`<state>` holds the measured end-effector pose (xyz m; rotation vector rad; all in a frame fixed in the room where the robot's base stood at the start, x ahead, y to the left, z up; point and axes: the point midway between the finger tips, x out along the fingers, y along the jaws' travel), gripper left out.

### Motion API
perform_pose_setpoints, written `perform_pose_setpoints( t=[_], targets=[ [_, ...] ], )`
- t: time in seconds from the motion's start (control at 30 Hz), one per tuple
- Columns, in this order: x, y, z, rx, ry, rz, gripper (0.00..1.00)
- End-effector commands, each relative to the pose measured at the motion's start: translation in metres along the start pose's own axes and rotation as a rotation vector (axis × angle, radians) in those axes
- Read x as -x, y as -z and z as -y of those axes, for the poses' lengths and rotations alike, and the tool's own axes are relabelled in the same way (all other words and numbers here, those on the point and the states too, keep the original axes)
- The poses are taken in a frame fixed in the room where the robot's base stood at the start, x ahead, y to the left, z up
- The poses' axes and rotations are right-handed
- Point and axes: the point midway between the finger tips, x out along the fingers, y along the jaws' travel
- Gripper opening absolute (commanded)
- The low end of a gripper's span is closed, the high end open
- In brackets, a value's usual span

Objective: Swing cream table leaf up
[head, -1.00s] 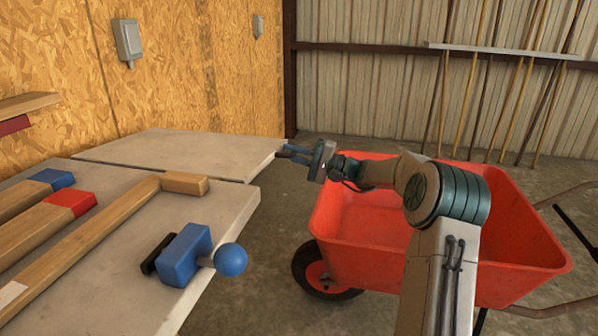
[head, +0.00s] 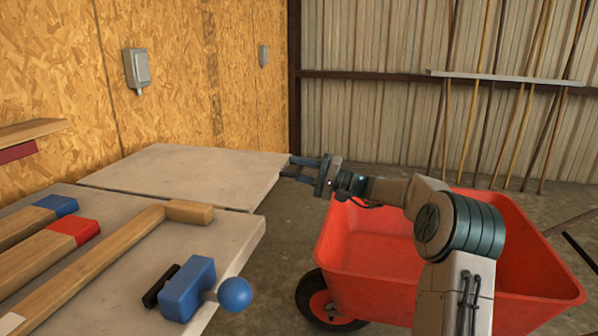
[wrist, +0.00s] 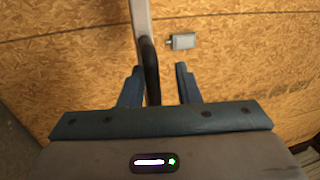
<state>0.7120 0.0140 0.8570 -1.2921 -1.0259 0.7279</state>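The cream table leaf (head: 185,172) extends from the far end of the pale tabletop (head: 225,240) in the head view, its far edge tilted slightly up. My gripper (head: 290,167) is at the leaf's right edge. In the wrist view my gripper (wrist: 160,82) has its two blue fingers apart. A pale strip, seemingly the leaf edge-on (wrist: 139,18), and a dark bar (wrist: 151,70) run down between them, nearer the left finger. I cannot tell whether a finger touches it. The leaf's underside is hidden in the head view.
A blue block with a ball knob (head: 235,295) sits at the tabletop's right edge. Several wooden bars, including one with a red end (head: 72,236), lie on the top. A red wheelbarrow (head: 365,255) stands right, below my arm. An OSB wall (head: 60,90) is on the left.

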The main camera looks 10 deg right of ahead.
Motion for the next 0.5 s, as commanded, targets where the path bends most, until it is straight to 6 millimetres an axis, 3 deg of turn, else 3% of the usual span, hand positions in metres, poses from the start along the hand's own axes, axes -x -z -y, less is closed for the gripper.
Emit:
perform_pose_setpoints(
  t=[0.27,0.5],
  targets=[
    [0.004,0.001,-0.002,-0.004,-0.002,-0.003,0.30],
    [0.042,0.002,0.000,-0.005,-0.002,-0.006,0.30]
  ],
)
